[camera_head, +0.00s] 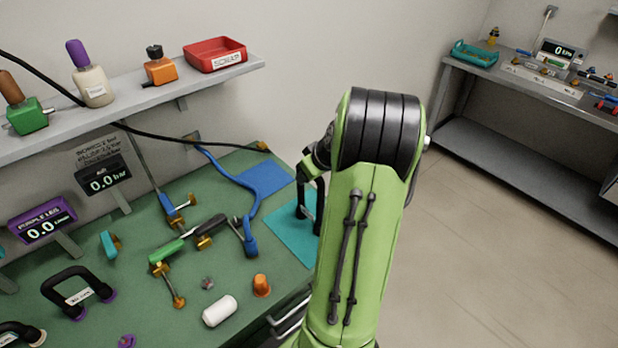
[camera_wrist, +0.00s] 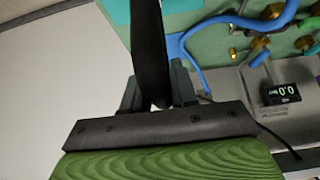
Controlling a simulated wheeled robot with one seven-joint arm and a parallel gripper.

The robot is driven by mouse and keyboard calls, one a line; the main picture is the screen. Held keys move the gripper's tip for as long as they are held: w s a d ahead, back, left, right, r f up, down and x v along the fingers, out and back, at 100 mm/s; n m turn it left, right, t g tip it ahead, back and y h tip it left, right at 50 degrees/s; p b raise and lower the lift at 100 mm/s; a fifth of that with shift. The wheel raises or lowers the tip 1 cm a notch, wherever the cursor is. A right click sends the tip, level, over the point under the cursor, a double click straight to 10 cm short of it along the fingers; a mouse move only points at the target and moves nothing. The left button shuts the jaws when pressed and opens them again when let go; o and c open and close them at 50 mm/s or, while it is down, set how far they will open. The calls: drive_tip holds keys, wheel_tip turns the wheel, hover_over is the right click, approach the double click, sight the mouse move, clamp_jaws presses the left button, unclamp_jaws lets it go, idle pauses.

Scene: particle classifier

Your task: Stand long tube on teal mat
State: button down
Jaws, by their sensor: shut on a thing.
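A long black tube, bent like an upside-down U (camera_head: 301,205), is upright with its lower ends at the teal mat (camera_head: 287,232). I cannot tell whether those ends touch the mat. My gripper (camera_head: 316,172) is above the tube, partly hidden by my green arm. In the wrist view my gripper (camera_wrist: 158,105) is shut on the black tube (camera_wrist: 150,45), which runs away from the fingers toward the teal mat (camera_wrist: 116,11). My arm hides the right part of the mat in the head view.
A blue mat (camera_head: 264,177) and a blue hose (camera_head: 235,180) lie left of the teal mat. A shelf (camera_head: 225,73) hangs above. Open floor lies right.

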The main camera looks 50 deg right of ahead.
drive_tip(key=c, duration=0.9)
unclamp_jaws()
